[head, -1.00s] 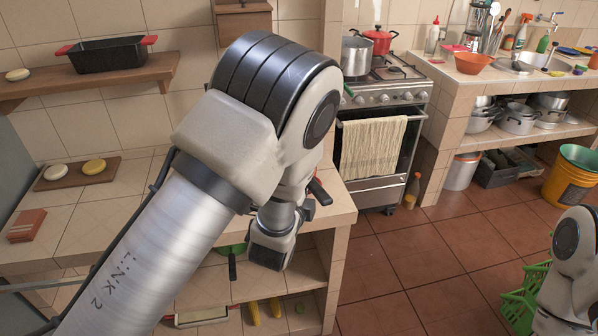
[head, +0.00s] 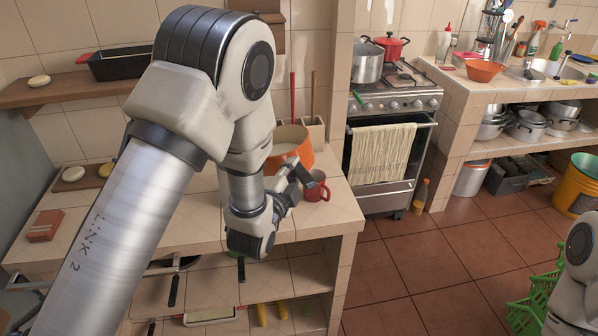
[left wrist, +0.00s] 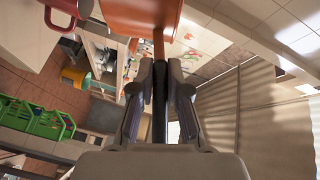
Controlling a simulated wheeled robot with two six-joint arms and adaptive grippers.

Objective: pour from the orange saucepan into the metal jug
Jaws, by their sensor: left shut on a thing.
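The orange saucepan (head: 297,153) shows in the head view at the back right of the near counter, partly behind my left arm. Its inside looks pale. My left gripper (head: 290,184) is at its near side. In the left wrist view the saucepan (left wrist: 145,14) is at the top, and my left gripper (left wrist: 160,82) is shut on its dark handle (left wrist: 160,105). I cannot tell whether the saucepan is clear of the counter. I cannot make out the metal jug in either view; my arm may hide it. Only part of my right arm shows at the right edge, without its gripper.
A red mug (head: 317,187) stands on the counter close to my left gripper. A wooden holder (head: 314,130) with upright handles stands behind the saucepan. The stove (head: 392,110) is to the right. A green crate (head: 530,305) is on the floor.

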